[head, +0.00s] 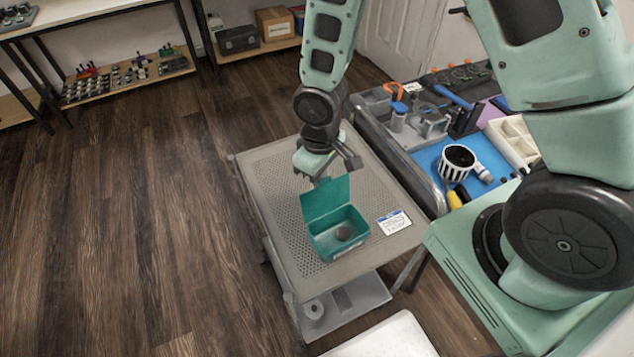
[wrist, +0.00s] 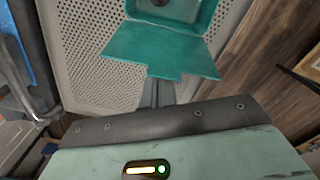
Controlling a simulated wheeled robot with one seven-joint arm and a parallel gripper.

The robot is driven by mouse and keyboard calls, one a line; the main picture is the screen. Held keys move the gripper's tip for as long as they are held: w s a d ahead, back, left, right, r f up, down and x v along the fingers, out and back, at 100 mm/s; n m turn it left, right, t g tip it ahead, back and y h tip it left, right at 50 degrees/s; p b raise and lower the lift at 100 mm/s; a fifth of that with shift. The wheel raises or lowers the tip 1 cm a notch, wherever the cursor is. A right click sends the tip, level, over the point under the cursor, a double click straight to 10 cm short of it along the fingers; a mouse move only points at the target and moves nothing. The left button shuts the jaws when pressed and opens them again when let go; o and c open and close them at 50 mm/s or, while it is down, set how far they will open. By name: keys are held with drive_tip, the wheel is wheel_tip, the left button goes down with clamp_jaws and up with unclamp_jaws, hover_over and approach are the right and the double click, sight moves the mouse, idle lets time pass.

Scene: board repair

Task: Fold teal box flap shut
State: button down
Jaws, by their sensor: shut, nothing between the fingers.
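The teal box (head: 340,240) stands on the perforated top of a grey cart, with a small dark round object (head: 344,233) inside. Its teal flap (head: 326,198) is open and stands up and back from the rim on the side toward my gripper. My gripper (head: 318,181) is shut and empty, just behind the flap, its fingertips partly hidden by it. In the wrist view the flap (wrist: 160,48) spans the upper middle, and the shut fingers (wrist: 157,92) reach to its edge. I cannot tell whether they touch it.
A white label card (head: 394,222) lies on the grey cart top (head: 275,190) to the right of the box. A bench with a blue mat (head: 428,160), a striped mug (head: 457,162) and tools stands to the right. The cart top left of the box is clear.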

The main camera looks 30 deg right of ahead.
drive_tip(key=s+b, duration=0.1)
drive_tip(key=s, duration=0.6)
drive_tip(key=shift+d+b, duration=0.2)
drive_tip(key=shift+b, duration=0.1)
idle(1.0)
drive_tip(key=shift+a+p, duration=0.15)
drive_tip(key=shift+p, duration=0.65)
drive_tip(key=shift+s+a+p, duration=0.1)
drive_tip(key=shift+s+p, duration=0.3)
drive_tip(key=shift+p, duration=1.3)
drive_tip(key=shift+s+d+p, duration=0.4)
drive_tip(key=shift+s+p, duration=0.3)
drive_tip(key=shift+p, duration=2.3)
drive_tip(key=shift+f, duration=0.2)
